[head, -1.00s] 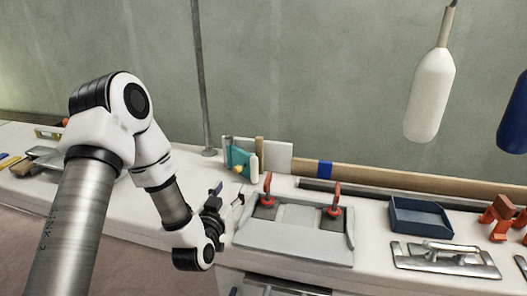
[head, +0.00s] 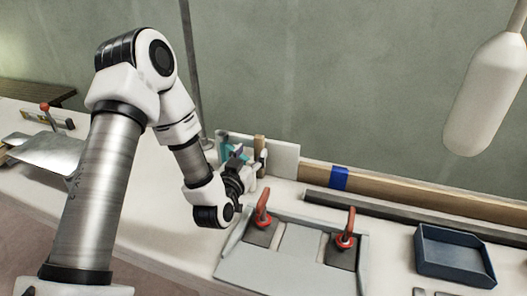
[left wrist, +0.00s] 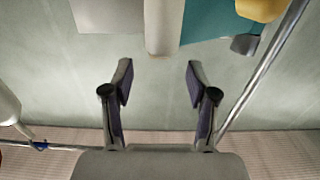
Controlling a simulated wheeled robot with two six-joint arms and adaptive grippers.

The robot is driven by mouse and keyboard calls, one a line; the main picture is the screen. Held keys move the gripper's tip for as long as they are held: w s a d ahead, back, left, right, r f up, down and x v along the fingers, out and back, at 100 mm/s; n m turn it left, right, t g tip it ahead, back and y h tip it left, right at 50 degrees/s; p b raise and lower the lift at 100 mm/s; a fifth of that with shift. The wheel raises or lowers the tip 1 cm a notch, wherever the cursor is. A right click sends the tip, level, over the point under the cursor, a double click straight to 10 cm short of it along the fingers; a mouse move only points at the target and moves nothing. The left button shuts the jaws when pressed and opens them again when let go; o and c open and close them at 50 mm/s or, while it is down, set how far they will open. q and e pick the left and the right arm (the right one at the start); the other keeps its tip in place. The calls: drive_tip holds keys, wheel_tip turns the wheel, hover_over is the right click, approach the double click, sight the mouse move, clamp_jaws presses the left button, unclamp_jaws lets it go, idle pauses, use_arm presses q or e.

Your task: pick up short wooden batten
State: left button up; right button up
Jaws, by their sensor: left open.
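The short wooden batten (head: 260,146) stands upright at the back of the bench, between a teal item and a pale panel; its lower part is hidden in the head view. In the left wrist view the batten (left wrist: 163,28) shows just beyond my fingertips, roughly centred between them and apart from them. My left gripper (head: 246,172) is open and empty, in front of the batten; it also shows in the left wrist view (left wrist: 159,76). My right gripper is not in view.
The teal item (left wrist: 213,20) and the pale panel (head: 284,160) stand close on either side of the batten. A grey fixture with red-handled clamps (head: 263,215) lies in front. A long timber (head: 400,192) and a blue tray (head: 452,255) are to the right.

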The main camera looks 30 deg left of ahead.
sight(258, 141)
use_arm(q)
drive_tip(key=x, duration=0.7)
drive_tip(key=shift+w+r, duration=0.1)
drive_tip(key=shift+w, duration=0.05)
clamp_jaws()
